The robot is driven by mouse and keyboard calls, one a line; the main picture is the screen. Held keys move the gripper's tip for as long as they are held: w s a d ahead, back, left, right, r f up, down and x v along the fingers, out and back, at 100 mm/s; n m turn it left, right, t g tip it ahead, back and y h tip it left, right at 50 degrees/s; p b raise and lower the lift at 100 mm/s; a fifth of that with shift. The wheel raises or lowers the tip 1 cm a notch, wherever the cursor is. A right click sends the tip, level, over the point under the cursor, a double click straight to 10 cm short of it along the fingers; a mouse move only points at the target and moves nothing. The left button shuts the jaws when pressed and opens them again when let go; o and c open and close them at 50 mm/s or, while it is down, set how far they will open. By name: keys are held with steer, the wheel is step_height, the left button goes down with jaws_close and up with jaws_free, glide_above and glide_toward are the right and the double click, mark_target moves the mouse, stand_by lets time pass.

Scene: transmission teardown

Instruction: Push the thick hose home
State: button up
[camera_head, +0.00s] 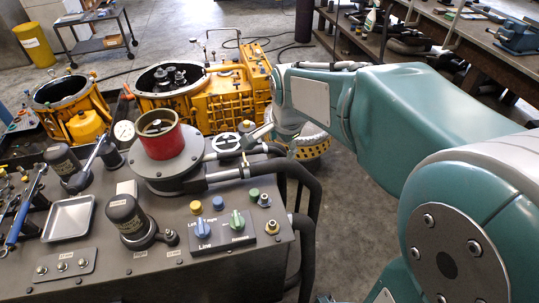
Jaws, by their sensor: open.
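Two thick black hoses run off the right side of the grey test bench (150,262). The upper thick hose (309,180) bends down from the pipe fittings beside the red-topped round housing (161,135). The lower thick hose (305,250) leaves the bench's right edge. I cannot tell how fully either hose is seated. My teal arm reaches in from the right. My gripper (252,138) is at its end, close to the fittings and the upper hose's bench end. It appears open and empty; its fingertips are small and partly hidden, so contact is unclear.
A control box (222,229) with coloured knobs, a metal tray (68,217) and dark cylindrical filters (126,215) crowd the bench top. Yellow transmission housings (205,95) stand behind. Open concrete floor lies behind them, with a workbench (480,35) at the upper right.

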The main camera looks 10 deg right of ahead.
mark_target(272, 162)
steer(key=w+f+m, duration=0.2)
steer(key=w+f, duration=0.1)
steer(key=w+f+m+g, duration=0.1)
steer(key=w+f+m, duration=0.1)
steer(key=w, duration=0.1)
steer(key=shift+a+f+m, duration=0.2)
steer(key=shift+f+m, duration=0.2)
steer(key=f, duration=0.3)
steer(key=w+f, duration=0.1)
steer(key=f, duration=0.2)
steer(key=w+f, duration=0.1)
steer(key=f, duration=0.2)
steer(key=shift+f, duration=0.3)
steer(key=shift+d+f, duration=0.1)
